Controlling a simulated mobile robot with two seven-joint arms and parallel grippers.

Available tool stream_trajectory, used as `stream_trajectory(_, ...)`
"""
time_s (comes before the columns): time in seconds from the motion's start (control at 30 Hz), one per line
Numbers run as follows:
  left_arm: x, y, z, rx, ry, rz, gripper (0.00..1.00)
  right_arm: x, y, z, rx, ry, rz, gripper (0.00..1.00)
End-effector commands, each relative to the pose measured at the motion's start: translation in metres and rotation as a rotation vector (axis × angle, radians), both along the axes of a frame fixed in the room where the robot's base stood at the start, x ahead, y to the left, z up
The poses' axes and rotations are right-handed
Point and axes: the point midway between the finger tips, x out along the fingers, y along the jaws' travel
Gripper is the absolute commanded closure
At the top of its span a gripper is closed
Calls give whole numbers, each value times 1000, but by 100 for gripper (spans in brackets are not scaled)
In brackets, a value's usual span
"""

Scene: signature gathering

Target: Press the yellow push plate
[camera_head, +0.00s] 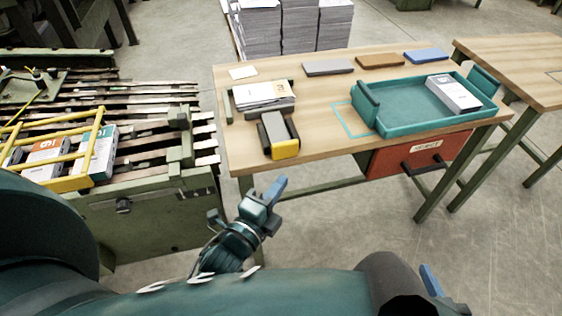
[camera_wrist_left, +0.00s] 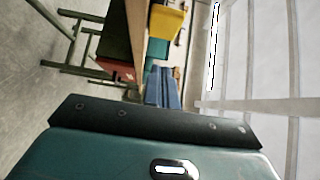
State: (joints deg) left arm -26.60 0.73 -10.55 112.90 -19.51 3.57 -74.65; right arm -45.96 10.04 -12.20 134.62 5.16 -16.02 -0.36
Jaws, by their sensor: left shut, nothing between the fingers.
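The yellow push plate (camera_head: 286,149) is on the near end of a grey block device (camera_head: 272,127) at the front left edge of the wooden table. In the left wrist view, the yellow plate (camera_wrist_left: 168,22) shows at the top, ahead of the fingers. My left gripper (camera_head: 277,187) is in front of the table, below and apart from the plate. Its blue fingers (camera_wrist_left: 163,88) are together with nothing between them. My right gripper (camera_head: 431,281) shows only as a blue fingertip at the bottom right, mostly hidden by my arm.
A stack of booklets (camera_head: 263,94) lies behind the device. A teal tray (camera_head: 412,112) with a white packet (camera_head: 454,94) stands to the right, above a red bin (camera_head: 415,153). A green machine with a yellow rack (camera_head: 68,183) stands left. The floor before the table is clear.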

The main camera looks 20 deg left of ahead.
Motion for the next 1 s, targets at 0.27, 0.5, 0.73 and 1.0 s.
stream_trajectory(0.27, 50, 4, 0, 4, -2, 0, 100, -2, -1, -1, -5, -6, 0, 64)
stream_trajectory(0.5, 65, 15, 0, 0, 0, 0, 100, -4, -2, -3, -6, -3, 0, 64)
stream_trajectory(0.73, 67, 16, 0, -1, 0, 1, 100, -4, -2, -3, -7, -1, -1, 64)
stream_trajectory(1.0, 83, 26, 1, 4, -2, -2, 100, -4, -2, -1, -6, 1, -1, 64)
